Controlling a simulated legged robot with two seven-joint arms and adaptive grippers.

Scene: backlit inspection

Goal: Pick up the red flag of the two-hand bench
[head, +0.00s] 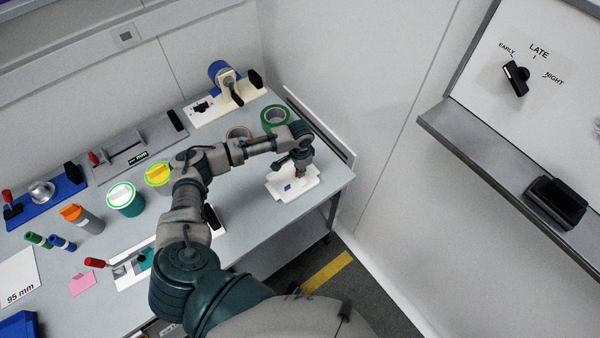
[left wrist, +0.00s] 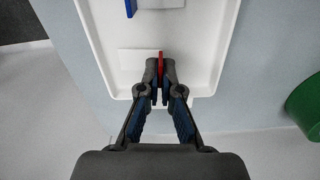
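The red flag (left wrist: 161,58) shows in the left wrist view as a thin upright red strip between my left fingertips. My left gripper (left wrist: 161,76) is nearly closed, with a fingertip against each side of the strip. It is over the near edge of a white tray (left wrist: 97,70). In the head view my left gripper (head: 299,167) points down at the same white tray (head: 275,184) on the right end of the bench; the flag is mostly hidden there. A small blue piece (left wrist: 130,8) stands in the tray. My right gripper is not in view.
A green tape roll (head: 275,116) and a brown one (head: 240,132) lie behind my left forearm. The bench's right edge is close to the tray. A wall shelf (head: 500,180) is farther right.

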